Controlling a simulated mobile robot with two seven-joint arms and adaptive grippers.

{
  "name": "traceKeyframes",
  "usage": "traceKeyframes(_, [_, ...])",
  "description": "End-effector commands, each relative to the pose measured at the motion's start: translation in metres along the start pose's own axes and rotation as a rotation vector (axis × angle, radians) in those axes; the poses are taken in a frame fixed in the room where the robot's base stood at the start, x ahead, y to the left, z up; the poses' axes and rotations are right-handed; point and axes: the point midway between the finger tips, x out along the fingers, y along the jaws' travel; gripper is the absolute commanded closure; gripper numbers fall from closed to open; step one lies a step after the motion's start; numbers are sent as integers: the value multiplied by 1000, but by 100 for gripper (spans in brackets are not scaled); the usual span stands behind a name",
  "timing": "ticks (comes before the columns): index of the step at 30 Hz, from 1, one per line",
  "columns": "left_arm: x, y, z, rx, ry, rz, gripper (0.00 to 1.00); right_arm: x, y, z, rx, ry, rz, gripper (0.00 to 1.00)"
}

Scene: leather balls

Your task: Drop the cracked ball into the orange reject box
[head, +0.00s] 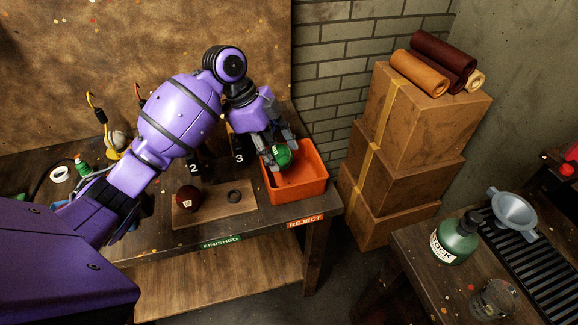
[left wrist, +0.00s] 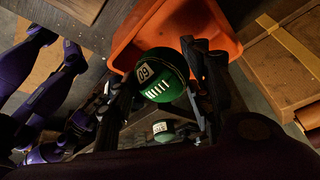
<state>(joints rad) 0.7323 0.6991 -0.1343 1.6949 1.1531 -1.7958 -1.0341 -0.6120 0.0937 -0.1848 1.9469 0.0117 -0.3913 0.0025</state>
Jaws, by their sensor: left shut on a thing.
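A green ball (head: 284,157) is held in my left gripper (head: 276,153), whose fingers are closed on its sides. In the left wrist view the green ball (left wrist: 162,75) shows a pale numbered tag and a row of white marks; I cannot make out a crack. The orange reject box (head: 313,190) stands at the right end of the bench, behind a REJECT label. The ball appears over the left back part of its opening; its exact height is hard to tell. The orange box (left wrist: 218,18) also shows behind the ball in the left wrist view. My right gripper is not in view.
Stacked cardboard boxes (head: 403,165) stand to the right. A second bench holds a green bottle (head: 456,240) and a funnel (head: 513,209).

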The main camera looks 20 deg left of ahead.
Motion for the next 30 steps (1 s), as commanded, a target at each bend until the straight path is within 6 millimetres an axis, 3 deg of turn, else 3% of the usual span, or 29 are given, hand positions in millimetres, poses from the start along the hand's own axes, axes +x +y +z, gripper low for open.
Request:
traceKeyframes(1, [15, -3, 1, -3, 1, 9, 83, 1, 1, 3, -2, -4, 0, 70])
traceKeyframes(3, [27, -10, 0, -5, 1, 8, 83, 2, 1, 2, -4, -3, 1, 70])
traceKeyframes(14, [56, -26, -2, -2, 0, 6, 83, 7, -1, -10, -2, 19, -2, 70])
traceKeyframes(19, [78, -24, 9, -5, 0, 5, 83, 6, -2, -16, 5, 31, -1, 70])
traceKeyframes(30, [85, -24, 12, -3, -2, 3, 83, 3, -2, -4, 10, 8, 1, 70])
